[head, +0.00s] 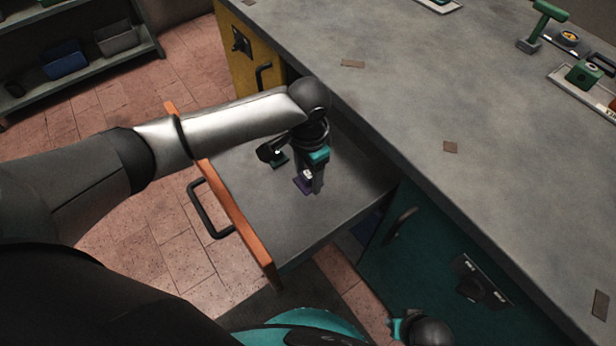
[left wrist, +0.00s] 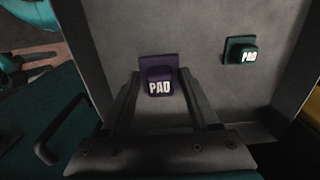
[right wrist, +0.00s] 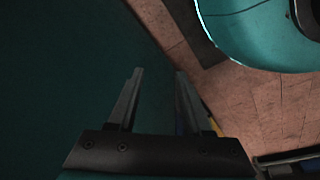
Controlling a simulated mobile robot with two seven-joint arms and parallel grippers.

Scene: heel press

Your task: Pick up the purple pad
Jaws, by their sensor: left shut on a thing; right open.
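The purple pad (head: 302,184) is in the open drawer, under my left gripper (head: 308,180). In the left wrist view the purple pad (left wrist: 158,78), marked PAD, stands between the two fingertips, and the left gripper (left wrist: 160,100) is shut on it. I cannot tell whether it is lifted off the drawer floor. A green pad (head: 278,160), also marked PAD, lies apart from it in the drawer and shows in the left wrist view (left wrist: 240,52). My right gripper (right wrist: 155,95) is open and empty beside the teal cabinet front.
The drawer (head: 262,228) has an orange front and a dark handle (head: 207,210). The grey worktop (head: 400,100) overhangs it at the right. Green tools and trays (head: 584,75) stand at the worktop's far right. A shelf with bins (head: 66,60) is at the upper left.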

